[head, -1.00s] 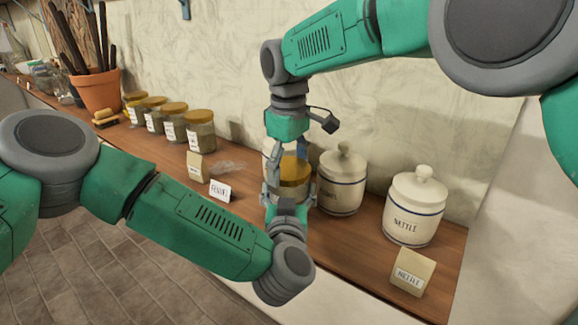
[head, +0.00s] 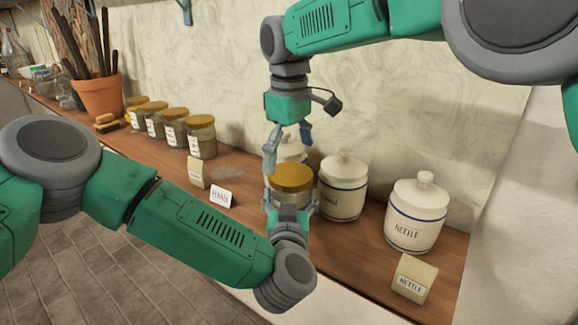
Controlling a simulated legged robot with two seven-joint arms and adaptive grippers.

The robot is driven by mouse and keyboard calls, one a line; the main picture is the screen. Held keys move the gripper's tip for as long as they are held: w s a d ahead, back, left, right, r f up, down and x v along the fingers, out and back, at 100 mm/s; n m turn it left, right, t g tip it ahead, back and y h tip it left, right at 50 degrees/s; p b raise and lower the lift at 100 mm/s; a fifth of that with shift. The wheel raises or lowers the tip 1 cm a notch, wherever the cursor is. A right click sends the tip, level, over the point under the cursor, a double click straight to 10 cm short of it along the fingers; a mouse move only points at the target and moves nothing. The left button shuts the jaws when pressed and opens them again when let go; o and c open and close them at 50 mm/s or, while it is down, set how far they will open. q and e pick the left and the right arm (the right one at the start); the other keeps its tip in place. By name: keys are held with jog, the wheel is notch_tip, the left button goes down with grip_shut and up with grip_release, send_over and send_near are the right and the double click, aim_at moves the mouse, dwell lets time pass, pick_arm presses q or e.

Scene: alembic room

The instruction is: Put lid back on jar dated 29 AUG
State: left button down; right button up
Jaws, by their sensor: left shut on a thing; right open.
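A glass jar (head: 290,194) with a gold lid (head: 292,177) on its top stands in front of the white canisters. Its date label is not visible from here. My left gripper (head: 291,203) is shut on this jar, low on its body, and hides much of it. My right gripper (head: 288,150) is open and empty above and just behind the lid, apart from it as far as I can tell. Several similar jars with gold lids, one of them here (head: 201,137), stand in a row to the left; their label writing is too small to read.
White lidded canisters stand along the wall, one marked NETTLE (head: 416,212) and another beside it (head: 342,187). A NETTLE packet (head: 413,278) and a small name card (head: 222,196) stand near the shelf's front edge. A terracotta pot (head: 98,95) stands far left.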

aim_at(290, 172)
jog(key=shift+r, duration=0.15)
jog(key=shift+c, duration=0.2)
jog(key=n, duration=0.2)
jog(key=r+n, duration=0.1)
jog(key=n, duration=0.1)
jog(key=shift+s+a+r, duration=0.15)
jog(key=r+n, duration=0.1)
jog(key=n, duration=0.1)
jog(key=r+n, duration=0.1)
jog(key=n, duration=0.1)
jog(key=shift+d+n, duration=0.2)
jog(key=shift+n, duration=0.2)
jog(key=shift+w+f, duration=0.15)
jog(key=shift+f, duration=1.85)
jog(key=shift+w+f, duration=0.15)
jog(key=shift+f, duration=1.8)
